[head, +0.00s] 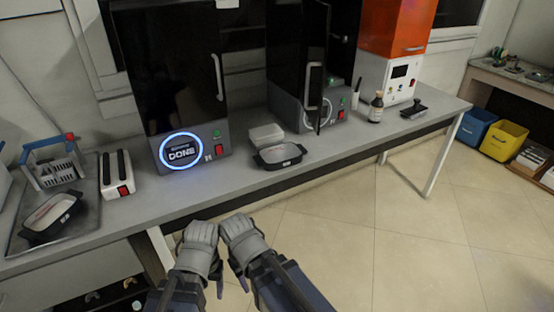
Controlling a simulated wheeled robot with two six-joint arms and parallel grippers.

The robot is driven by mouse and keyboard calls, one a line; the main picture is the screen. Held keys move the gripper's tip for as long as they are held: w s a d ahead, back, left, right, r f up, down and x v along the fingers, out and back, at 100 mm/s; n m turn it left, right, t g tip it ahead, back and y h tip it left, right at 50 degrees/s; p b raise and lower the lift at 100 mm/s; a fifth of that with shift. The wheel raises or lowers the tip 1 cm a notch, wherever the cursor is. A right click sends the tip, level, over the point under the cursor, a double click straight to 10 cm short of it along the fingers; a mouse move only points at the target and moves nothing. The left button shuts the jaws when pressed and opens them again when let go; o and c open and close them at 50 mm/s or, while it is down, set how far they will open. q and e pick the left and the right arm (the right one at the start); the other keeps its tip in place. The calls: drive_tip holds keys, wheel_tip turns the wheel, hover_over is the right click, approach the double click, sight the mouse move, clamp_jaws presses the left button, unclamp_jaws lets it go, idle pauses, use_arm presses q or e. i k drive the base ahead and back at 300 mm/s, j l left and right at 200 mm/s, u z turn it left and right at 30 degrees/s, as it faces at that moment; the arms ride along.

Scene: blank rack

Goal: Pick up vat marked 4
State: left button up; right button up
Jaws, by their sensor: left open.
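Two dark, shallow vats with pale insides show in the head view. One vat (279,156) sits on the bench in front of the right-hand printer. The other vat (52,217) lies on a grey tray (87,229) at the far left. Red marks show inside both, but I cannot read a number on either. My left gripper (199,236) is open, low in front of the bench and apart from both vats. My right gripper (240,232) is close beside it; I cannot tell its opening. Neither gripper visibly holds anything.
A white box (117,177), a basket (54,167), a pale container (266,134) and a brown bottle (376,108) occupy the bench.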

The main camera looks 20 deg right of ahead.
sight(275, 158)
drive_tip(key=z, duration=2.4)
drive_tip(key=k+j, duration=0.1)
drive_tip(key=j, duration=0.35)
drive_tip(key=k+j, duration=0.1)
drive_tip(key=j, duration=0.35)
drive_tip(key=k+j, duration=0.15)
drive_tip(key=j, duration=0.3)
drive_tip(key=k+j, duration=0.1)
drive_tip(key=j, duration=0.35)
